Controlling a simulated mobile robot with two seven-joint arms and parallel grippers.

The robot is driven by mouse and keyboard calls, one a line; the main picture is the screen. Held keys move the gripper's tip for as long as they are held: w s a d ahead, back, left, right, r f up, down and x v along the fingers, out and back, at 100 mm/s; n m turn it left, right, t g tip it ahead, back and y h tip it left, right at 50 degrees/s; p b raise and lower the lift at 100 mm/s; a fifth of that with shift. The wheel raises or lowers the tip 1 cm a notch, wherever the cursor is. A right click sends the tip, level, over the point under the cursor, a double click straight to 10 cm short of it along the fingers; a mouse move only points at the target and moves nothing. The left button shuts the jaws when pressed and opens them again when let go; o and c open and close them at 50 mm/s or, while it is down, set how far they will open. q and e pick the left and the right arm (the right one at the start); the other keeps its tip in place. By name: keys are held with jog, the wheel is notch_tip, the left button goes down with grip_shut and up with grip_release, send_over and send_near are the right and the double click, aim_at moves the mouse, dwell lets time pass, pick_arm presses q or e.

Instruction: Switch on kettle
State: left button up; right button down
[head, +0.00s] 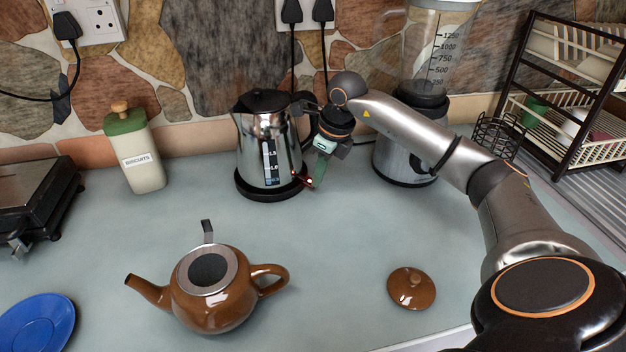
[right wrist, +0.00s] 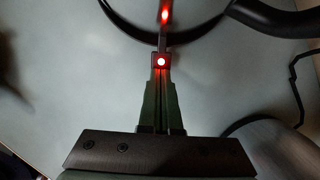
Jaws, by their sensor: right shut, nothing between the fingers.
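The kettle (head: 258,140) is shiny metal with a black lid and a level window, upright on its black base (head: 262,193). My right gripper (head: 313,181) points down at the kettle's right side, beside the base. Its green fingers are shut with nothing between them. At their tips a small switch lever with a glowing red light (right wrist: 161,62) sticks out from the kettle's lower side. The fingertips look to be at or touching the lever; exact contact cannot be told. A second red glow shows further along in the right wrist view. My left gripper is not in view.
A blender (head: 405,165) stands right behind my right arm. A brown teapot (head: 215,305), its lid (head: 411,289), a blue plate (head: 38,325) and a biscuit jar (head: 144,170) stand on the counter. A dish rack (head: 540,130) is at right.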

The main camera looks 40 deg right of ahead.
jog(key=s, duration=0.1)
jog(key=s+d+r, duration=0.1)
jog(key=shift+s, duration=0.35)
jog(key=shift+w, duration=0.1)
jog(key=a+v, duration=0.1)
jog(key=v, duration=1.1)
jog(key=shift+d+r+p, duration=0.25)
jog(key=shift+d+p, duration=0.15)
jog(key=shift+d, duration=0.05)
